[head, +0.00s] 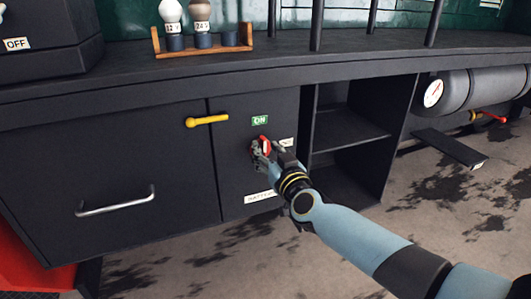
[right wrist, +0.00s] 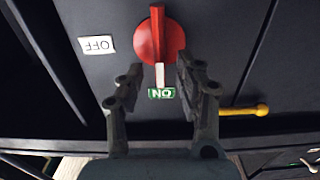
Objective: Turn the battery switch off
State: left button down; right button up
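The battery switch is a red round knob (head: 266,140) with a raised grip bar, on the dark cabinet front. In the right wrist view the knob (right wrist: 158,38) has a white pointer mark directed at the green ON label (right wrist: 161,93). The white OFF label (right wrist: 96,45) is to the side of the knob. My right gripper (right wrist: 158,68) is open, its fingers on either side of the pointer end of the knob. I cannot tell whether they touch it. In the head view my right gripper (head: 262,152) partly covers the knob. My left gripper is not in view.
A yellow latch handle (head: 207,120) is left of the switch, above a drawer front with a metal handle (head: 115,201). Open shelves (head: 350,130) are to the right. A grey cylinder with a gauge (head: 433,93) is farther right. A lamp rack (head: 203,42) stands on the counter.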

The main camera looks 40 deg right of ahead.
jog(key=shift+w+d, duration=0.15)
jog(key=shift+w, duration=0.45)
grip_shut()
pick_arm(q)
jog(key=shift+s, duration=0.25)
